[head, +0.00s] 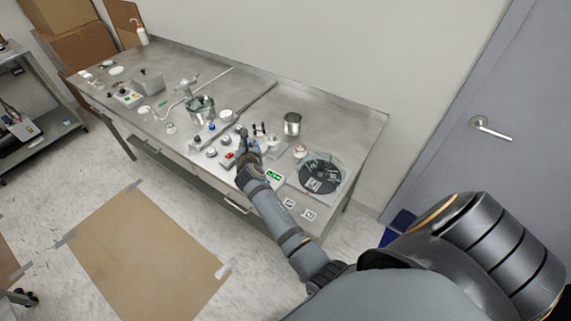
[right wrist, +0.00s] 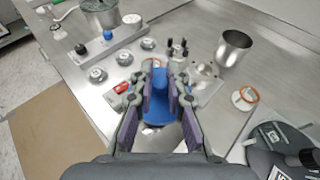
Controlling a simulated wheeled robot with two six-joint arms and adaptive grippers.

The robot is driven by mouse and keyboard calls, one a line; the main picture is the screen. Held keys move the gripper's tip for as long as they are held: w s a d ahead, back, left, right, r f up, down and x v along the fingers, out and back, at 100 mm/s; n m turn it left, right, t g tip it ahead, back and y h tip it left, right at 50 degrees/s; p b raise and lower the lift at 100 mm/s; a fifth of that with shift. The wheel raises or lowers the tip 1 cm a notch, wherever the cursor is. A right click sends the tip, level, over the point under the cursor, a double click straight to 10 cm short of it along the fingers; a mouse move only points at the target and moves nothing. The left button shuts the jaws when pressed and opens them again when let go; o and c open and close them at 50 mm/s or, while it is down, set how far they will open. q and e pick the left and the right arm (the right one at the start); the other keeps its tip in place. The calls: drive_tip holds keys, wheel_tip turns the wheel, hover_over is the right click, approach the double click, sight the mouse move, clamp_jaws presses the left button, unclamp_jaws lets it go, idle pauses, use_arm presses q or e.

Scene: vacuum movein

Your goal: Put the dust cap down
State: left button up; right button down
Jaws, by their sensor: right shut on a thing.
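My right gripper (head: 245,147) is over the front part of the steel bench, and its fingers also show in the right wrist view (right wrist: 160,82). It is shut on a blue piece (right wrist: 157,108), which I take to be the dust cap. The blue piece sits between the two fingers, with bench surface beneath it. The fingers hide part of it, and I cannot tell whether it touches the bench. In the head view the cap is too small to make out. My left gripper is not in view.
A row of round fittings (right wrist: 97,74) lies left of the gripper. A black-pronged holder (right wrist: 178,48) and a steel beaker (right wrist: 233,48) stand beyond it. An orange-ringed part (right wrist: 245,97) and a black disc (head: 320,177) lie to the right. A green display (head: 273,175) sits nearby.

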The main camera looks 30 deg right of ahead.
drive_tip(key=s+d+f+b, duration=0.3)
drive_tip(key=d+f, duration=0.1)
drive_tip(key=d, duration=0.3)
drive_tip(key=b, duration=0.5)
hover_over(285, 168)
drive_tip(key=a, duration=0.1)
drive_tip(key=f, duration=0.4)
drive_tip(key=shift+w+a+f, duration=0.1)
drive_tip(key=shift+w+f, duration=0.1)
drive_tip(key=shift+f, duration=0.2)
drive_tip(key=shift+d, duration=0.25)
drive_tip(key=f+b, duration=0.1)
drive_tip(key=b, duration=0.1)
drive_tip(key=f+b, duration=0.3)
drive_tip(key=b, duration=0.1)
drive_tip(key=shift+s+d+f, duration=0.2)
drive_tip(key=shift+d, duration=0.1)
drive_tip(key=shift+r, duration=0.25)
drive_tip(key=shift+f, duration=0.65)
drive_tip(key=c, duration=1.6)
unclamp_jaws()
drive_tip(key=shift+r, duration=0.1)
